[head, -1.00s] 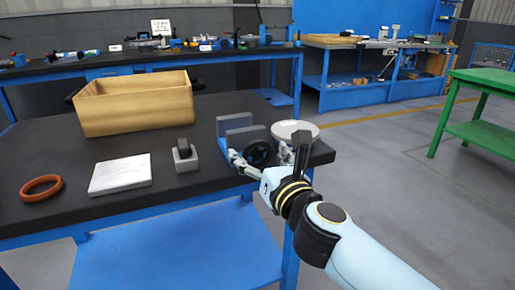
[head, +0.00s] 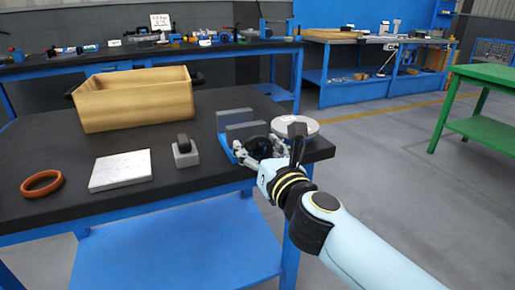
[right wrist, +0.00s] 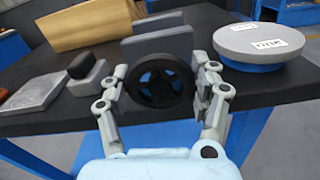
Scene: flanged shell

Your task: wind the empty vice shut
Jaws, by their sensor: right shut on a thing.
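The vice stands near the table's right corner in the head view, with two grey jaw plates, the rear one (head: 234,117) and the front one (head: 247,130). The plates stand apart with nothing seen between them, though the gap is partly hidden. Its black handwheel (head: 258,147) faces me and also shows in the right wrist view (right wrist: 160,83), with spokes and a dark hub. My right gripper (head: 259,150) is shut on the handwheel, one finger on each side of its rim; its fingers also show in the right wrist view (right wrist: 163,78). My left gripper is out of view.
A round grey disc with a label (right wrist: 262,40) stands close right of the vice. A small grey block with a black top (head: 185,152), a pale plate (head: 120,170), an orange ring (head: 42,184) and a tan bin (head: 137,106) lie to the left.

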